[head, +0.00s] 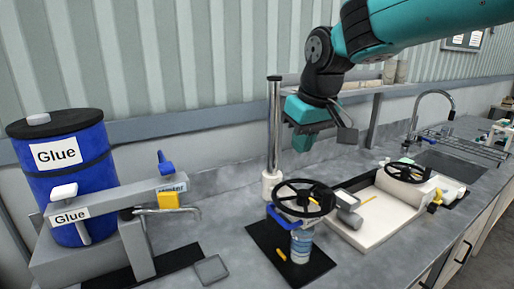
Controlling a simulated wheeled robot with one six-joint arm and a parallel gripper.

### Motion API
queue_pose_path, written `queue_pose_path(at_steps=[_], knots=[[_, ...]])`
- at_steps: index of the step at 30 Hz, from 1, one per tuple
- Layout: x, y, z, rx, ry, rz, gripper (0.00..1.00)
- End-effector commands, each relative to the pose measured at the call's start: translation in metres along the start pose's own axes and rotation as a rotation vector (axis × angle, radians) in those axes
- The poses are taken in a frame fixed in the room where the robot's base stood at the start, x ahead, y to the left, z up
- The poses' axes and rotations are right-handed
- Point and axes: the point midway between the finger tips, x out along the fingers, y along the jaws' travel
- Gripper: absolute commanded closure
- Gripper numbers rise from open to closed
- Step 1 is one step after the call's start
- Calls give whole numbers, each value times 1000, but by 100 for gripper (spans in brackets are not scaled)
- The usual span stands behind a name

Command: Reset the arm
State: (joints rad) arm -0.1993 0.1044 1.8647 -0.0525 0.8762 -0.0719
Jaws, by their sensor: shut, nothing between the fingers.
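My teal arm reaches in from the top right of the head view, bending down at a black wrist joint.
A blue glue drum (62,165) and a grey glue dispenser (110,200) stand at the left. A white tray (375,235) with a second handwheel (411,172) lies right of the first. A sink (450,165) with a tap is further right. A small grey pad (211,270) lies in front.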

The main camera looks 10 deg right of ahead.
Motion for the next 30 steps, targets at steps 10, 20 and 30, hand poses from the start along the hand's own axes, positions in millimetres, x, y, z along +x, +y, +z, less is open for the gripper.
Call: queue_pose_path(at_steps=[10,20,30], knots=[[2,-78,133,-166,-74,-209,100],[4,-126,227,-247,-128,-368,100],[4,-126,227,-247,-128,-368,100]])
